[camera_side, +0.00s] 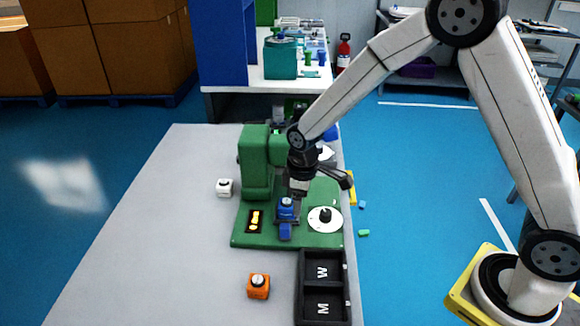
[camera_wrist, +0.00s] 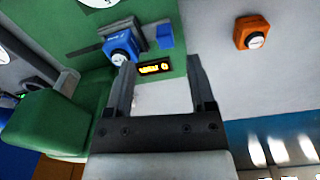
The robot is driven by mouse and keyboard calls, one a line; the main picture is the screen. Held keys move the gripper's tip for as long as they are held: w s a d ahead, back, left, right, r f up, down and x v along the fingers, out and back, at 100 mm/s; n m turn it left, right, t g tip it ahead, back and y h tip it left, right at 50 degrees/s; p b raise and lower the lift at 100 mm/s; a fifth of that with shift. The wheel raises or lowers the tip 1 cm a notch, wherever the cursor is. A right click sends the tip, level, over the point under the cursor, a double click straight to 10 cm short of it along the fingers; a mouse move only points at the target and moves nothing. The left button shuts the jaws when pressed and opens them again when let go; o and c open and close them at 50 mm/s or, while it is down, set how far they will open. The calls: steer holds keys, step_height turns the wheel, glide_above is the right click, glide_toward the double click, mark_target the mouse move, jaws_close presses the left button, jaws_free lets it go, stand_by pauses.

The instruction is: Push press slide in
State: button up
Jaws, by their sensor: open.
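The green press (camera_side: 255,160) stands on its green base plate (camera_side: 262,239). Near the front of the base, a blue part with a round light top (camera_side: 287,206) sits on the dark press slide, with a small blue block (camera_side: 285,232) in front of it. In the wrist view the blue part (camera_wrist: 119,47), the blue block (camera_wrist: 165,37) and the dark slide (camera_wrist: 88,50) lie beyond my fingers. My gripper (camera_wrist: 162,62) is open, with nothing visibly held. In the side view my gripper (camera_side: 299,190) is close to the blue part; its fingertips are hard to make out and contact cannot be told.
A lit yellow display (camera_side: 255,220) is on the base. A white disc with a black knob (camera_side: 325,218) is to the right. An orange part (camera_side: 258,286), a white part (camera_side: 224,187) and a black tray marked W and M (camera_side: 322,289) are on the grey table (camera_side: 140,250), whose left side is clear.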

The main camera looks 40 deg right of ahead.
mark_target(285, 226)
steer(key=w+a+f+n, duration=0.2)
steer(key=f, duration=0.1)
steer(key=shift+w+a+f+g, duration=0.15)
steer(key=shift+w+g, duration=0.15)
steer(key=shift+w, duration=0.1)
steer(key=shift+f, duration=0.15)
steer(key=shift+f, duration=3.75)
jaws_close()
